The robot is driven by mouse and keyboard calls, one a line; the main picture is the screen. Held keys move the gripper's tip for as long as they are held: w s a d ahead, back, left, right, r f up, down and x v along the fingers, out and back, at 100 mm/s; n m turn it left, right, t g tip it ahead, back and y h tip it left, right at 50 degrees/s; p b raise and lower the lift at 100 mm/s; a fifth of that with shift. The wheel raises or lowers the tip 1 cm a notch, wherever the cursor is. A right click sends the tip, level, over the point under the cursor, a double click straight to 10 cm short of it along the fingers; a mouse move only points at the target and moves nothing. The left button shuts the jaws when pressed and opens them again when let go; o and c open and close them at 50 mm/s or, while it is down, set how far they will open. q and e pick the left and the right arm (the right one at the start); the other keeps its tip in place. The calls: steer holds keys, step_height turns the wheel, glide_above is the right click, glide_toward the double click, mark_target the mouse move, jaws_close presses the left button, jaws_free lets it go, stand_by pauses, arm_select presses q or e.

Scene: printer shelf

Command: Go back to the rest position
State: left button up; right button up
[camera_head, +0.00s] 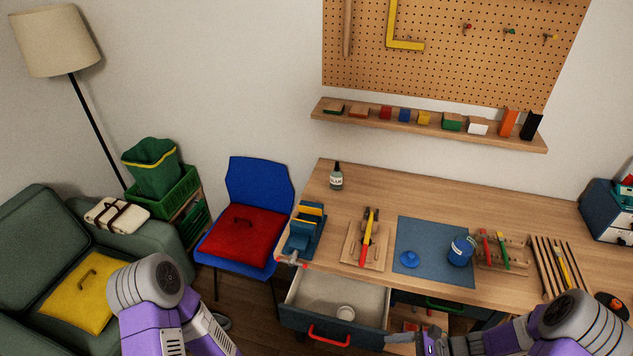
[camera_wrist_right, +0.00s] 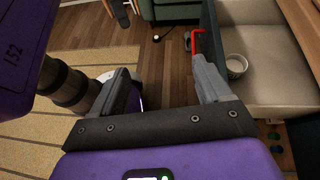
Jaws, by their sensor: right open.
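My right gripper (camera_head: 428,345) is at the bottom edge of the head view, in front of the desk and right of the open drawer. In the right wrist view its two fingers (camera_wrist_right: 160,85) are wide apart with nothing between them. The open drawer (camera_head: 312,287) has a red handle (camera_head: 330,336) and holds a small white cup (camera_head: 345,313). In the wrist view the red handle (camera_wrist_right: 193,40) shows just beyond the right fingertip; I cannot tell the gap. My left arm shows at the lower left of the head view, but its gripper is out of frame.
The desk (camera_head: 400,186) holds a blue mat (camera_head: 415,232) with a blue jar (camera_head: 461,250), a blue vise (camera_head: 304,235) and tool racks. A blue chair (camera_head: 259,180) with a red cushion (camera_head: 243,235) stands left. A green armchair (camera_head: 35,225) is further left.

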arm_select(q)
step_height(320, 180, down, 10)
steer(key=w+b, duration=0.1)
steer(key=b, duration=0.8)
steer(key=shift+w, duration=0.35)
arm_select(e)
steer(key=s+a+f+n+h, duration=0.2)
steer(key=a+f+n+h, duration=0.2)
steer(key=f+n, duration=0.4)
steer(key=s+a+f+n+g+h, duration=0.1)
steer(key=a+f+n+h, duration=0.3)
steer(key=f, duration=0.8)
steer(key=s+a+n, duration=0.1)
steer(key=a+n, duration=0.1)
steer(key=n, duration=0.2)
steer(key=shift+s+a+f+n, duration=0.2)
steer(key=shift+s+f+n, duration=0.05)
steer(key=shift+s+n, duration=0.1)
